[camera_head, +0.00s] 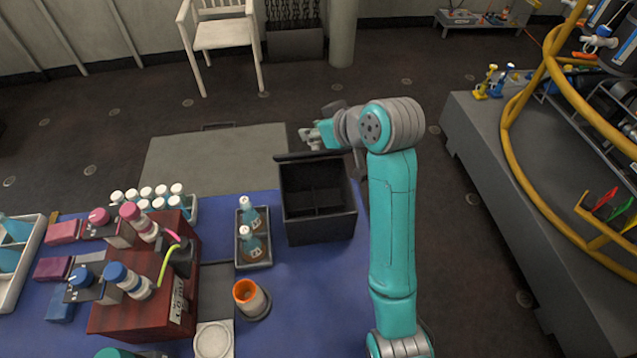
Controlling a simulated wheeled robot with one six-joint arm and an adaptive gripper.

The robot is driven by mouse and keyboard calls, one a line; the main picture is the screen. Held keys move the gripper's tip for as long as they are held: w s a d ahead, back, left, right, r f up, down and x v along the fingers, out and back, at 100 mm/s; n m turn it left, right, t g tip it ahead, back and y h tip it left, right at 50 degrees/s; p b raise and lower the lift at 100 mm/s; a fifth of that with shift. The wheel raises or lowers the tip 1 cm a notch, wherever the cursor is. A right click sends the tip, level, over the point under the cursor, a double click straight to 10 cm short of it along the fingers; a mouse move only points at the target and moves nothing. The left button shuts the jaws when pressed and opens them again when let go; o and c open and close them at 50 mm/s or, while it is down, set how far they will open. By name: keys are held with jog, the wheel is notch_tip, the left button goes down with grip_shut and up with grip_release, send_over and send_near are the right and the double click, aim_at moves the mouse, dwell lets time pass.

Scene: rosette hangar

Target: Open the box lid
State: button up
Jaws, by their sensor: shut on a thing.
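The dark grey box (320,229) stands at the back right of the blue-covered table, its inside in view with a low divider and no contents that I can make out. Its lid (296,156) shows as a thin dark strip along the far rim, seen nearly edge-on and swung up off the opening. My gripper (309,138) is just behind and above the lid, at the far side of the box. It is shut on the lid, though the contact between fingers and lid is small and partly hidden.
Left of the box is a small tray (254,264) with two bottles. An orange-lined cup (249,296), a red-brown wooden stand (130,318) and a rack of white-capped vials (193,205) are further left. A grey bench (500,160) with yellow pipes stands right.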

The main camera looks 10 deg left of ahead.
jog(key=shift+w+a+r, duration=0.1)
jog(key=shift+w+r, duration=0.1)
jog(key=shift+w, duration=0.45)
jog(key=shift+w+a+r, duration=0.1)
jog(key=shift+w+r, duration=0.1)
jog(key=shift+w, duration=0.5)
jog(key=shift+w+a+r, duration=0.1)
jog(key=shift+w+r, duration=0.1)
jog(key=shift+w, duration=0.45)
jog(key=shift+c, duration=0.2)
jog(key=shift+w+a+r, duration=0.1)
jog(key=shift+w+a, duration=0.15)
jog(key=shift+w, duration=0.7)
jog(key=shift+w+a+r, duration=0.1)
jog(key=shift+w+a, duration=0.1)
jog(key=shift+w, duration=0.7)
jog(key=shift+c, duration=0.3)
jog(key=o, duration=1.1)
jog(key=shift+o, duration=0.2)
jog(key=shift+s+a+r, duration=0.1)
jog(key=shift+a+r, duration=0.05)
jog(key=shift+a, duration=0.05)
notch_tip(320, 180, up, 8)
